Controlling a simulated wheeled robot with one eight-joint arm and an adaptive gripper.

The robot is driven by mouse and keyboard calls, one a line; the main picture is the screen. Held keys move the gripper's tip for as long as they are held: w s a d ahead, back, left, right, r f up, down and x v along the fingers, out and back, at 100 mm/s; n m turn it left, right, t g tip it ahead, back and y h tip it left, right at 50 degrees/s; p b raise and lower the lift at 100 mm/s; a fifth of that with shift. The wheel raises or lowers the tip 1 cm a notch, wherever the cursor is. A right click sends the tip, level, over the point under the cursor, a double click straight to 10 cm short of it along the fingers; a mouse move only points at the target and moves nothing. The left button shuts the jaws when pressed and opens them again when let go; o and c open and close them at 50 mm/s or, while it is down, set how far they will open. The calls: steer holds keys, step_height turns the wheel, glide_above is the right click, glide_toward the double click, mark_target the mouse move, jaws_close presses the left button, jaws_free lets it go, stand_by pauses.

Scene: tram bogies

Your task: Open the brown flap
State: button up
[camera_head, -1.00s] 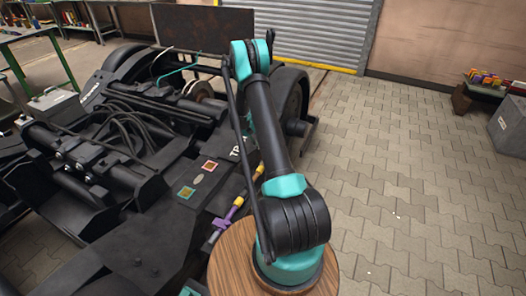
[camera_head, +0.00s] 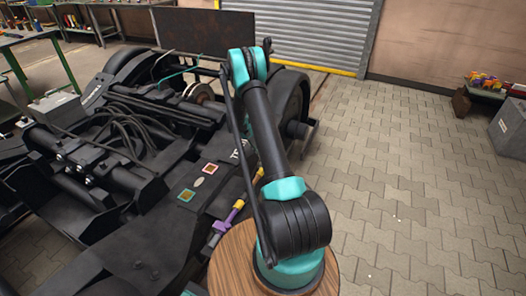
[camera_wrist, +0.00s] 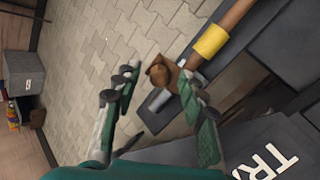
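In the wrist view, a small brown piece (camera_wrist: 158,71), which looks like the brown flap, sits near the end of a brown bar with a yellow band (camera_wrist: 211,41). My gripper (camera_wrist: 155,85) is open, its two fingers apart. The brown piece shows between the fingertips, nearer the right one. I cannot tell whether a finger touches it. Nothing is visibly held. In the head view, my arm hides the gripper and the brown piece. A larger dark brown panel (camera_head: 204,31) stands upright behind the bogie there.
The black bogie (camera_head: 150,205) fills the left of the head view, with a purple and yellow fitting (camera_head: 229,217) beside my arm. Paved floor (camera_head: 400,170) to the right is mostly clear. A grey box (camera_head: 509,127) and a small bench stand at the far right.

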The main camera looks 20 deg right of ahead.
step_height(320, 180, up, 10)
stand_by(0.6)
